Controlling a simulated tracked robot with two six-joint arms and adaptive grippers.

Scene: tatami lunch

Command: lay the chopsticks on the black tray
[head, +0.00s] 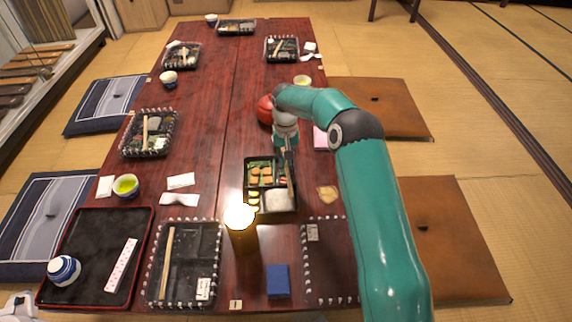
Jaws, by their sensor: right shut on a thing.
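My right gripper (287,153) is over the lunch box in the middle of the table. It is shut on a thin, pale stick-like thing (291,182), which looks like the chopsticks and slants down over the box's right edge. Whether it touches the box I cannot tell. The black tray (80,243) with a red rim lies at the table's near left corner. A blue and white striped cup (64,270) and a white-pink patterned paper strip (121,265) are on it. I cannot make out my left gripper.
The open lunch box (251,203) holds food and rice. An amber cylinder (242,238) with a bright top stands before it, near a blue box (278,280). A clear-lidded box (188,285) adjoins the tray. A green tea cup (126,186) stands behind the tray.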

